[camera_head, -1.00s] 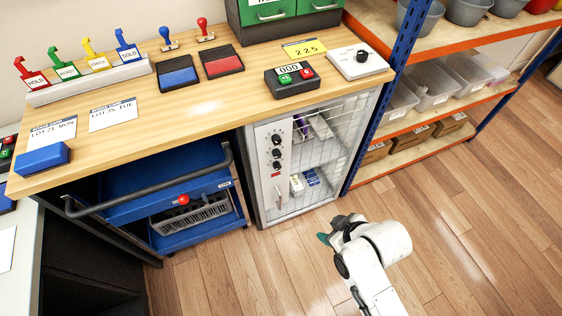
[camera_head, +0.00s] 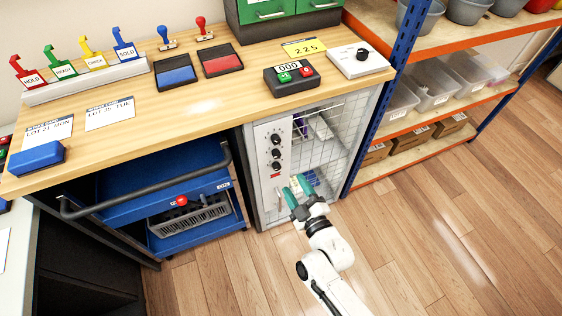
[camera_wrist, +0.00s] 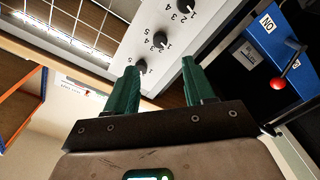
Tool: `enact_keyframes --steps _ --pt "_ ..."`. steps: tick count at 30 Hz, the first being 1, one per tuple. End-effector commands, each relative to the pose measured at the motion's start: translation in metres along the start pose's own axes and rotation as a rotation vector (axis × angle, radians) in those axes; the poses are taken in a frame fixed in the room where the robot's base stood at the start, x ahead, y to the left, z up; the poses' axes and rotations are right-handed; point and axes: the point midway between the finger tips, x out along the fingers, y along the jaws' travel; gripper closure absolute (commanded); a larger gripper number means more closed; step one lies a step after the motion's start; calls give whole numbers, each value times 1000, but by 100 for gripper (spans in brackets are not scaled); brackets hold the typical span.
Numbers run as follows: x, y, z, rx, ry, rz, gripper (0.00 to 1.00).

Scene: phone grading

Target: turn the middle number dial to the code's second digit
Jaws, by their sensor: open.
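The middle number dial (camera_head: 275,153) is a black knob in a column of three on the white panel of the mesh-fronted cabinet (camera_head: 262,190). In the wrist view the middle dial (camera_wrist: 160,40) has printed digits beside it; its exact setting is too small to read. The upper dial (camera_head: 275,139) and lower dial (camera_head: 275,166) flank it. A yellow card (camera_head: 304,48) on the bench reads 225. My gripper (camera_head: 297,187) has green fingers, open and empty, in front of the cabinet, below and right of the dials. In the wrist view my gripper (camera_wrist: 163,88) points toward the panel, touching no dial.
A blue cart (camera_head: 165,190) with a dark handle and red knob stands left of the cabinet. An orange and blue shelf rack (camera_head: 400,75) stands to the right. The wooden bench (camera_head: 215,105) overhangs the cabinet. The floor (camera_head: 430,230) to the right is clear.

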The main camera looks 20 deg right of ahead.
Motion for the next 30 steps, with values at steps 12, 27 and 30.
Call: enact_keyframes --steps 12,27,30 --pt "71 0 0 1 1 -1 47" --pt "102 0 0 2 -1 -2 47" --pt "102 0 0 2 -1 -2 47"
